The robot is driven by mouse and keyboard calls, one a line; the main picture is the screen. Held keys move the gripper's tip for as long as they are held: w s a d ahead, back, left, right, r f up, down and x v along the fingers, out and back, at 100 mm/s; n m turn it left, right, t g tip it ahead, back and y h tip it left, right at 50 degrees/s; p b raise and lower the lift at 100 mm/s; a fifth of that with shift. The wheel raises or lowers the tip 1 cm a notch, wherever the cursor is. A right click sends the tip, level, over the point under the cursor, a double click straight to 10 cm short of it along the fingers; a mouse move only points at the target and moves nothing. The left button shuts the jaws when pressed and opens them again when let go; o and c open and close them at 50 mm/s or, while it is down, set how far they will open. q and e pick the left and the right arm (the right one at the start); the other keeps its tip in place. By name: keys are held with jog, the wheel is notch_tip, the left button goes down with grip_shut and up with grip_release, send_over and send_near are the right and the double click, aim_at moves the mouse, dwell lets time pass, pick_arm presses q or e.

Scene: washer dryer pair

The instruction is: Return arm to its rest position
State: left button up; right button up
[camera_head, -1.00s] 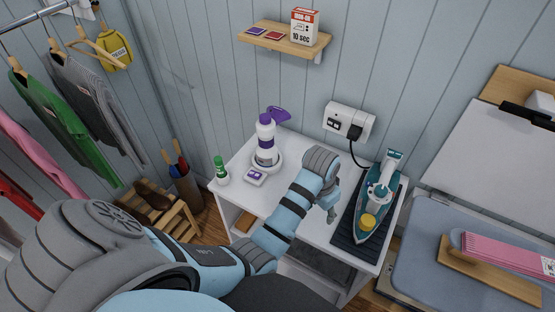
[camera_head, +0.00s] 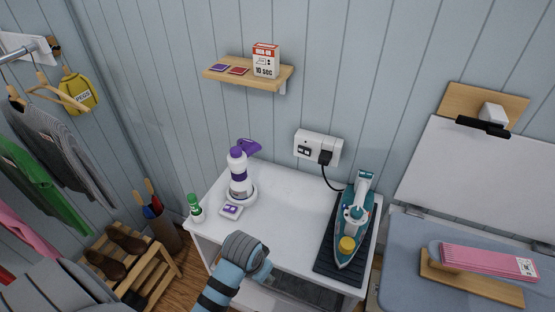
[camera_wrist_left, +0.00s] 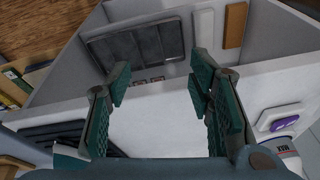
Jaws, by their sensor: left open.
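My left arm (camera_head: 228,280) comes in at the bottom of the head view, over the front edge of the white cabinet (camera_head: 285,232). Only a small part of its gripper shows there, past the grey wrist. In the left wrist view my left gripper (camera_wrist_left: 158,88) is open, its green-padded fingers wide apart with nothing between them. The white cabinet top (camera_wrist_left: 158,130) lies beyond the fingers, apart from them as far as I can tell. My right gripper is not in view.
An iron (camera_head: 354,218) stands on a dark mat (camera_head: 327,262) at the cabinet's right. A shoe rack (camera_head: 160,272) is left; an ironing board (camera_head: 400,248) is right.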

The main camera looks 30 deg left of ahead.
pick_arm(q)
jog(key=shift+f, duration=0.1)
jog(key=s+a+f+g+b, duration=0.15)
jog(key=s+f, duration=0.25)
jog(key=f, duration=0.7)
jog(key=s+a+f+b, duration=0.15)
jog(key=s+f, duration=0.35)
jog(key=f, duration=0.6)
jog(key=s+a+f+b, duration=0.1)
jog(key=s+f, duration=0.5)
jog(key=s, duration=0.3)
jog(key=s+f+n+b, duration=0.1)
jog(key=s+f+b, duration=0.1)
jog(key=s+f, duration=0.3)
jog(key=s, duration=0.4)
jog(key=shift+a+f, duration=0.4)
